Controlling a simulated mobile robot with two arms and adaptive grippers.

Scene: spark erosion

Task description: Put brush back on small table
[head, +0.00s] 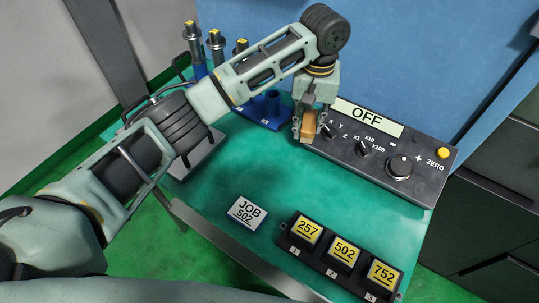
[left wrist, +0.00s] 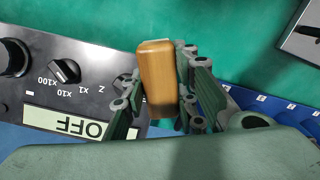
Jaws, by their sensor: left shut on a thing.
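My left gripper (head: 309,130) points down at the back middle of the green table (head: 215,180), beside the left end of the control box. It is shut on the brush (head: 308,122), of which a tan wooden part shows between the fingers. In the left wrist view the brush (left wrist: 157,72) is a rounded wooden block between the two fingers of the left gripper (left wrist: 158,105). Its bristles do not show. I cannot tell whether the brush touches the table. My right gripper is not in view.
The black control box (head: 380,152), reading OFF, stands right of the gripper. A blue rack (head: 272,104) with upright tool holders stands left. The table's middle is clear.

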